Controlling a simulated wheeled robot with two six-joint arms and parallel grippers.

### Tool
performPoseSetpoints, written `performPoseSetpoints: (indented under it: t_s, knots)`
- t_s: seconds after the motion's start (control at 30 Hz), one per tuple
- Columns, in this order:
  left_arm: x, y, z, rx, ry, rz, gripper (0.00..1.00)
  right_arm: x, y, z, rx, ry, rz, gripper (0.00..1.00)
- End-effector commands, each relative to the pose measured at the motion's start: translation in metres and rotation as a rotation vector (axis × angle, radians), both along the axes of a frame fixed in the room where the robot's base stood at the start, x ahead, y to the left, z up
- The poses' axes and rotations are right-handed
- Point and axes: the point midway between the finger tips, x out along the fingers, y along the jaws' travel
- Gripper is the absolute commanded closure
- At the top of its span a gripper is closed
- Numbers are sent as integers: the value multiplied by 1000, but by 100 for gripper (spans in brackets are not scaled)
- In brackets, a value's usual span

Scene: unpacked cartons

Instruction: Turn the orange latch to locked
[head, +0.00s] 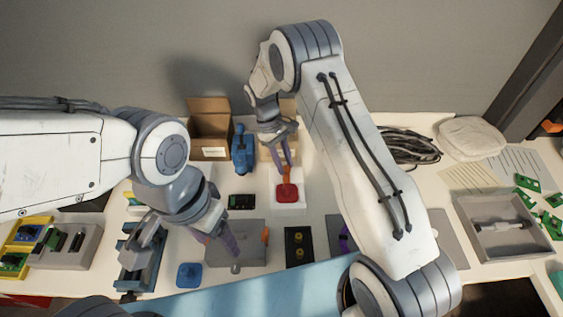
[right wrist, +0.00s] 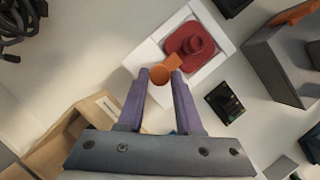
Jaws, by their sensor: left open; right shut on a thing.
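My left gripper (head: 228,243) is open over a grey box (head: 250,254) and appears empty. Another orange piece (head: 265,235) is on that box's right side.
A blue device (head: 242,152) and an open cardboard carton (head: 209,122) stand behind. A black block (head: 299,245) lies in front of the white box. A grey tray (head: 478,243) and green boards (head: 528,184) are at the right.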

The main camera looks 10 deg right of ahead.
Motion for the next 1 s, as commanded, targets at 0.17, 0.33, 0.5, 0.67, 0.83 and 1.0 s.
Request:
performPoseSetpoints:
  t_s: [0.17,0.33,0.5,0.67,0.83,1.0]
  knots:
    - [0,0,0,0,0,0,33,4,-2,2,-2,-12,1,100]
    - [0,0,0,0,0,0,33,4,-2,2,-1,-13,1,39]
    - [0,0,0,0,0,0,33,2,-1,1,-1,-8,2,36]
    - [0,0,0,0,0,0,33,2,0,1,-1,-5,2,36]
    - [0,0,-4,0,0,0,33,8,4,15,0,-8,3,36]
    - [0,0,-9,0,0,0,33,20,11,46,1,-11,3,36]
